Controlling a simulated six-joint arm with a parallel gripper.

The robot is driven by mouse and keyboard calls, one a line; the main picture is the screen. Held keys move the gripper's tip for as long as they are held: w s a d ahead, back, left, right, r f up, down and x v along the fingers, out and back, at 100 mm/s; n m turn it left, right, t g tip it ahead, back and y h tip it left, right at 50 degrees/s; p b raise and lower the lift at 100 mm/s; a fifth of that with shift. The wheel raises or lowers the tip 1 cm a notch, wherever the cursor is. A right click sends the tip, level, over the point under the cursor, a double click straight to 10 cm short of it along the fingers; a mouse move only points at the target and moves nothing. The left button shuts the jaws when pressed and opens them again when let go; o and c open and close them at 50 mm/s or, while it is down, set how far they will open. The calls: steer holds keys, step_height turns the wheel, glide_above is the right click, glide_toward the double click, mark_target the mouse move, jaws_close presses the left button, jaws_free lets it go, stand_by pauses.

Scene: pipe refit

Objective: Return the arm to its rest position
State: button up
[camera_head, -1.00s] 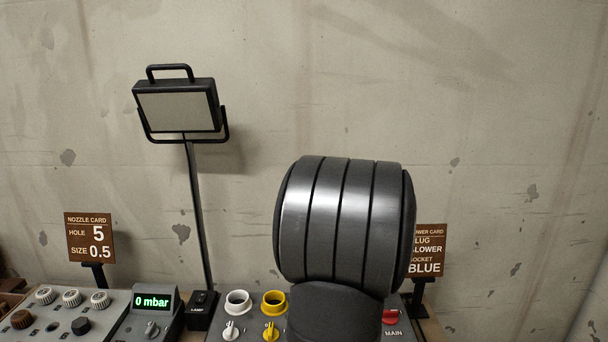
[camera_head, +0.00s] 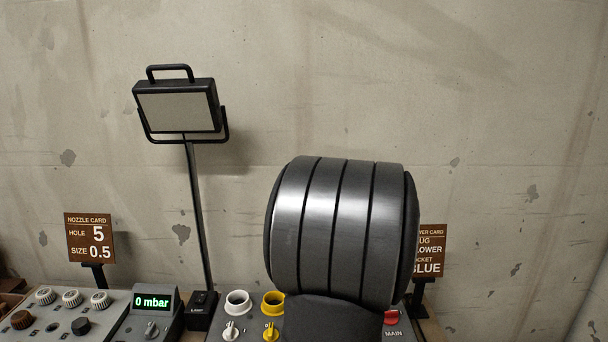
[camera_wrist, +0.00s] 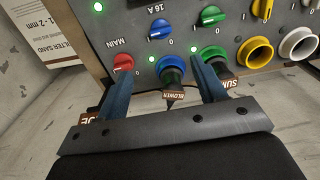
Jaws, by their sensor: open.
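My gripper (camera_wrist: 162,78) shows in the wrist view with its two blue-grey fingers spread apart and nothing held between them. A plug tagged BLOWER (camera_wrist: 169,95) hangs at the blue socket (camera_wrist: 170,66) and appears between the fingers, with gaps on both sides. How far the fingertips are from the panel is hard to tell. In the head view, a large dark round joint of my arm (camera_head: 341,230) fills the lower middle and hides part of the panel; my gripper is not visible there.
The wrist view shows a green socket (camera_wrist: 213,55) beside the right finger, a red MAIN knob (camera_wrist: 123,62), and yellow (camera_wrist: 255,53) and white (camera_wrist: 299,43) sockets. In the head view, a lamp (camera_head: 178,107) and nozzle card (camera_head: 90,238) stand left; the blower card (camera_head: 431,250) is partly hidden.

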step_height(320, 180, down, 15)
steer(key=m, duration=0.7)
steer(key=shift+r+m, duration=0.2)
steer(key=shift+m, duration=0.2)
steer(key=shift+f+m, duration=0.25)
steer(key=shift+m, duration=0.25)
steer(key=shift+w+r+n, duration=0.1)
steer(key=shift+r+n, duration=0.15)
steer(key=shift+n, duration=0.15)
step_height(320, 180, up, 17)
steer(key=n, duration=0.9)
steer(key=f, duration=1.7)
steer(key=shift+s+f, duration=0.35)
steer(key=shift+w+r+m, duration=0.1)
steer(key=shift+m, duration=0.4)
step_height(320, 180, up, 16)
steer(key=shift+r, duration=0.1)
